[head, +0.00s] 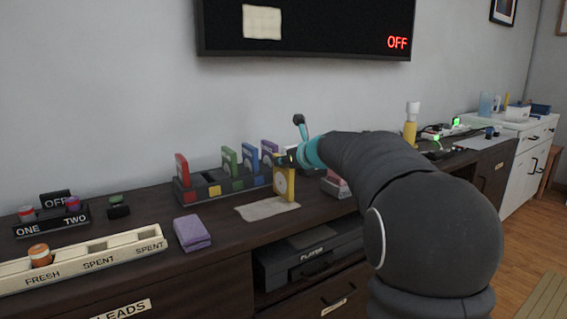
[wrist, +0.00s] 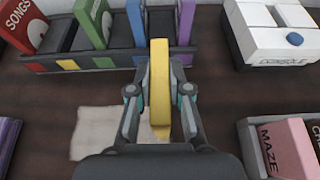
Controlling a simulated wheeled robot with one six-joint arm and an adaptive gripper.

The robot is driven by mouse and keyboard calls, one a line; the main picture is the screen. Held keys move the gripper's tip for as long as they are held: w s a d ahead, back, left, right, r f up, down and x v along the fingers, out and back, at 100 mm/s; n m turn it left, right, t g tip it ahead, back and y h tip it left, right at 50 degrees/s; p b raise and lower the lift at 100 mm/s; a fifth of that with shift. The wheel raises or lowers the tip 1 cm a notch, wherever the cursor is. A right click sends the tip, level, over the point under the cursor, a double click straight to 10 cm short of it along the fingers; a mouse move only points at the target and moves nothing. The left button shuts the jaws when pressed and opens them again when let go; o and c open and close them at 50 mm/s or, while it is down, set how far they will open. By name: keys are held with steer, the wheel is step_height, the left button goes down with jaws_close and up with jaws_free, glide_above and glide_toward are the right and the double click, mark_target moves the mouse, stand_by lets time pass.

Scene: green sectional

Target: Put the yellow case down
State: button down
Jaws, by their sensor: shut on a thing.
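The yellow case (head: 284,184) is upright in my gripper (head: 290,157), just in front of the slotted rack in the head view. In the wrist view, my gripper (wrist: 160,95) is shut on the yellow case (wrist: 159,88), one finger on each side. The case is above or at the edge of a beige cloth (head: 267,209) on the dark cabinet top. I cannot tell if its lower edge touches. The dark rack (head: 199,191) holds red, green, blue and purple cases, and has coloured squares along its front.
A purple folded cloth (head: 192,233) lies left of the beige cloth. A white console (wrist: 275,35) and a tray with a pink MAZE case (wrist: 287,148) are at the right in the wrist view. A labelled FRESH/SPENT tray (head: 100,253) is at the left. A PLAYER unit (head: 310,255) sits below.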

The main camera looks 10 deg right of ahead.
steer(key=shift+f, duration=0.1)
steer(key=c, duration=1.1)
jaws_free()
steer(key=shift+s+d+r, duration=0.1)
steer(key=shift+s+r, duration=0.15)
steer(key=shift+r, duration=0.05)
steer(key=v, duration=1.1)
steer(key=shift+s, duration=0.25)
